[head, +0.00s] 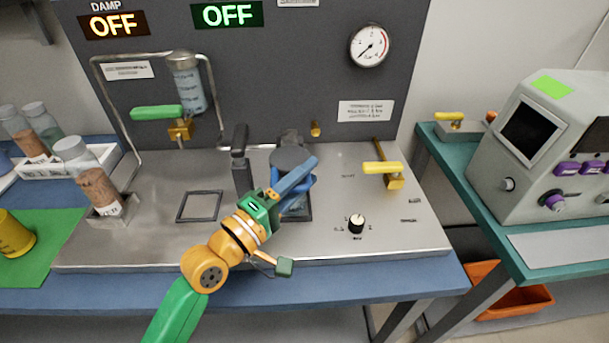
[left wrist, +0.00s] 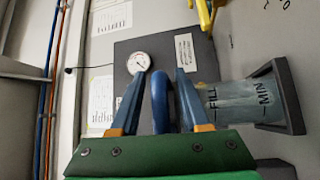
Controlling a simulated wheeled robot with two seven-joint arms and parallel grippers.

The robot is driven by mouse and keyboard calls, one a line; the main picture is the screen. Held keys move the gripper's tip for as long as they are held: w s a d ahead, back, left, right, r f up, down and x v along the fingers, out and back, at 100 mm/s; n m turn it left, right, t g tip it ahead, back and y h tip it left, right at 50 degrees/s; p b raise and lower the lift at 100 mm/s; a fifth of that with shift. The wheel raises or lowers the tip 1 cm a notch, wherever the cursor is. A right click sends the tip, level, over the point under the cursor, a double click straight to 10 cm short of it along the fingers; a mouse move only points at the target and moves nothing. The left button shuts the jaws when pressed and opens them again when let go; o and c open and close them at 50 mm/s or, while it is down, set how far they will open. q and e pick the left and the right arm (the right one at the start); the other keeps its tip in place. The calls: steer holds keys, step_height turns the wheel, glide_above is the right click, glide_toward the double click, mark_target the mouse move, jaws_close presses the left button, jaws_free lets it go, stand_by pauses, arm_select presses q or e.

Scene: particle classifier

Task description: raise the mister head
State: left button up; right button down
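My left gripper (head: 300,174) is at the middle of the steel bench top, its blue fingers apart on either side of a blue handle loop (left wrist: 160,100). A gap shows beside the loop in the left wrist view. The loop sits at a clear vessel marked FILL and MIN (left wrist: 236,100), in a dark square holder (left wrist: 286,95). In the head view, the gripper partly hides the vessel; its round grey top (head: 288,157) shows. A dark upright post with a black top (head: 240,150) stands just left. I cannot tell which part is the mister head. My right gripper is not in view.
A yellow-handled valve (head: 382,168) and black knob (head: 356,224) are at right. An empty square frame (head: 199,206) lies left. A green-handled valve (head: 157,112) sits below a hanging bottle (head: 188,84). A cork-filled jar (head: 100,190) stands at far left. Both signs read OFF.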

arm_select(q)
jaws_close()
steer(key=shift+r, duration=0.2)
stand_by(1.0)
